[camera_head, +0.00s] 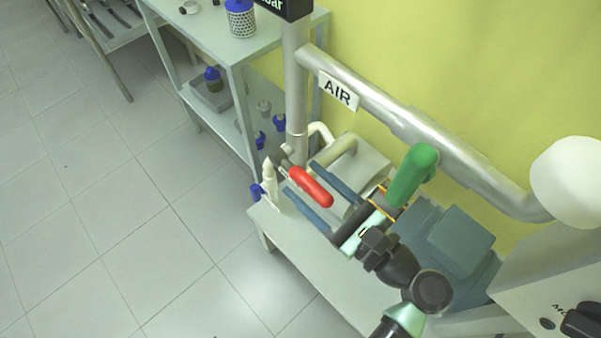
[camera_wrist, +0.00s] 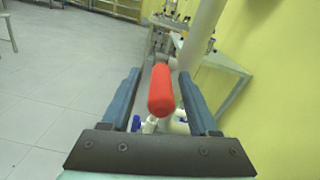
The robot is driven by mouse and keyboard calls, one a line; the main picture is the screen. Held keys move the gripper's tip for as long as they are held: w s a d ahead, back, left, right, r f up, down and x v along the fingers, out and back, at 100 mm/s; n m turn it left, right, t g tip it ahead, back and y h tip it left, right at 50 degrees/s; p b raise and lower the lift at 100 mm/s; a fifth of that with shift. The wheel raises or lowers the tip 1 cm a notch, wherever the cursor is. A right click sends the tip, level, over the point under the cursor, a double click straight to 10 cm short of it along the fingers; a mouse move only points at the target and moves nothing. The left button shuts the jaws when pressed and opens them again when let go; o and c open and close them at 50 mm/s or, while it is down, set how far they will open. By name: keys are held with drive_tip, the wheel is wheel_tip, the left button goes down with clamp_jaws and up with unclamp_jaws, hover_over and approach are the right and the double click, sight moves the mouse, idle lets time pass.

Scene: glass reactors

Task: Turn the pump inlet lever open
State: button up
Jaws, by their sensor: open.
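A red lever handle (camera_head: 311,187) sits in front of the vertical pipe above the low bench. It also shows in the wrist view (camera_wrist: 161,92), centred between my two blue fingers. My gripper (camera_head: 301,178) is open, with one finger on each side of the red handle. In the wrist view the open gripper (camera_wrist: 160,75) shows a gap between the handle and each finger. A green lever handle (camera_head: 412,176) is on the pipework to the right, beside my wrist. No label tells which lever is the pump inlet. The joint under the red handle is partly hidden.
A pipe marked AIR (camera_head: 338,90) runs along the yellow wall above my gripper. A grey shelf (camera_head: 240,52) with blue-capped bottles stands at the back left. The low bench (camera_head: 300,247) is below my gripper. The tiled floor (camera_head: 130,220) on the left is clear.

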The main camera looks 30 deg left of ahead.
drive_tip(key=shift+x, duration=1.25)
clamp_jaws()
idle(0.5)
